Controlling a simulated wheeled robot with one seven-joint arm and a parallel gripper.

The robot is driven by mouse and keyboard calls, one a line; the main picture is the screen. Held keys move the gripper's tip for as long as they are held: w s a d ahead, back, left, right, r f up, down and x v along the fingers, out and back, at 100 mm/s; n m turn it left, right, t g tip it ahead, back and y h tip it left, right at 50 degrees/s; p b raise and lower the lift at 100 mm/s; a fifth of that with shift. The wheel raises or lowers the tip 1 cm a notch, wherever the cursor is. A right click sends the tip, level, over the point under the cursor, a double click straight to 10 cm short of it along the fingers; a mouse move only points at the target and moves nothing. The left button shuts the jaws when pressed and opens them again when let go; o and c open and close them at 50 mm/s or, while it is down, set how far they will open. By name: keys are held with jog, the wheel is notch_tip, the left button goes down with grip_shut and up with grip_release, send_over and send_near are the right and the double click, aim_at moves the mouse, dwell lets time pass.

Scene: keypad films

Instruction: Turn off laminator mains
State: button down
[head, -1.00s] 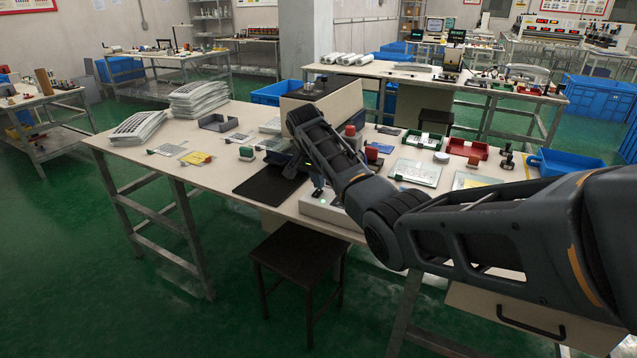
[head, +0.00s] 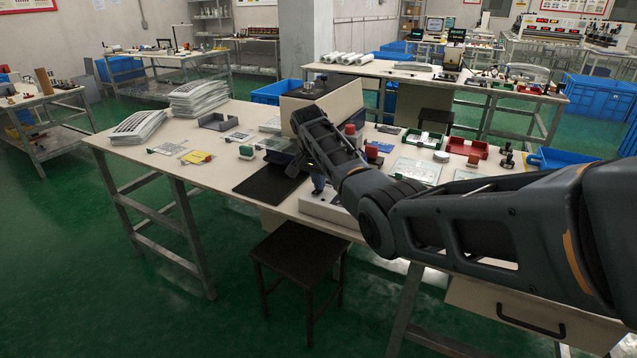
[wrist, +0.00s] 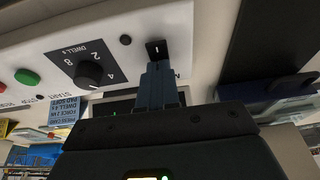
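The laminator's pale control panel (wrist: 60,42) fills the upper left of the wrist view. It carries a black rocker switch (wrist: 157,50) marked with a line, a black dwell knob (wrist: 88,73), a green button (wrist: 27,77) and a red button. My gripper (wrist: 160,68) has its blue fingers together, with nothing seen between them. The fingertips are right at the switch; I cannot tell whether they touch it. In the head view, my arm hides much of the gripper and the panel; part of the white panel (head: 322,208) shows below the wrist.
A black mat (head: 270,184) lies left of the panel on the workbench (head: 232,118). Paper stacks (head: 199,98), small trays and cards stand around on the bench. A dark stool (head: 298,250) stands in front. The green floor at left is clear.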

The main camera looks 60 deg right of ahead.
aim_at(316, 194)
jog(key=shift+s+a+f, duration=0.25)
jog(key=shift+s+f, duration=0.1)
jog(key=shift+f, duration=0.3)
jog(key=shift+a+p, duration=0.55)
jog(key=shift+p, duration=0.2)
jog(key=shift+a+f, duration=0.1)
jog(key=shift+a, duration=0.15)
notch_tip(316, 194, up, 5)
jog(key=p, duration=0.4)
jog(key=shift+w, duration=0.15)
jog(key=b+v, duration=0.1)
jog(key=v, duration=0.9)
jog(key=shift+a, duration=0.25)
